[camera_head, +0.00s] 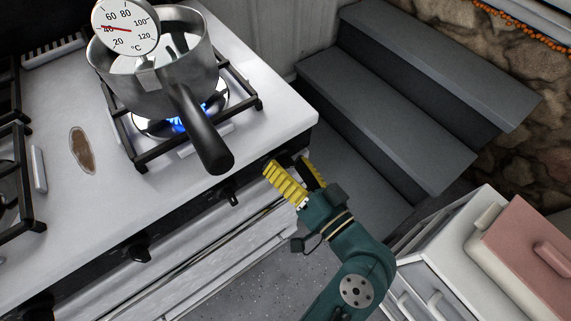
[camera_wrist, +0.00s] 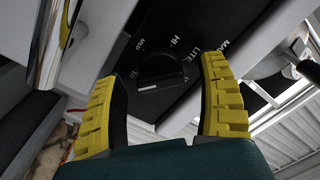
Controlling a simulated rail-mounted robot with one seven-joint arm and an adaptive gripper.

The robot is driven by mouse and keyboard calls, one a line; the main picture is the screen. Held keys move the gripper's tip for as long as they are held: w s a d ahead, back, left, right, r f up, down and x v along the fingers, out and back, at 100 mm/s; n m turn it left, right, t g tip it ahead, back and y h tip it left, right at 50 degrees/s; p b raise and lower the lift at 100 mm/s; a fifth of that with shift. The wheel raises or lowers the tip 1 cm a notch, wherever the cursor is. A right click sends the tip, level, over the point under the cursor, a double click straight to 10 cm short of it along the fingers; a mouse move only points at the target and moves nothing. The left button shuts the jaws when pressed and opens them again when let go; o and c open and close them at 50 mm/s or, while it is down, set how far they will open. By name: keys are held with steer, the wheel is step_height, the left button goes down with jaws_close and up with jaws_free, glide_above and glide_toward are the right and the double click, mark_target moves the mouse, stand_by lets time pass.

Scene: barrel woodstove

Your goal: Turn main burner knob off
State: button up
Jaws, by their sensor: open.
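A black round burner knob (camera_wrist: 162,72) sits on the dark stove front in the wrist view, with white marks around it such as HI and LITE and a partly visible MA. A white line shows at its lower edge. My gripper (camera_wrist: 160,78) is open, with one yellow finger on each side of the knob; I cannot tell whether they touch it. In the head view my gripper (camera_head: 286,166) is at the stove's front right corner, and that knob is hidden there. A blue flame (camera_head: 178,124) burns under the steel pot (camera_head: 150,90).
The pot's black handle (camera_head: 203,130) juts over the stove's front edge, left of my gripper. More knobs (camera_head: 229,193) line the stove front. Grey steps (camera_head: 390,100) stand behind on the right. A white cabinet with a pink box (camera_head: 530,250) is at the lower right.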

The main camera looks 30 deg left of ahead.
steer(key=shift+w+a, duration=0.2)
steer(key=shift+a, duration=0.15)
steer(key=c, duration=1.2)
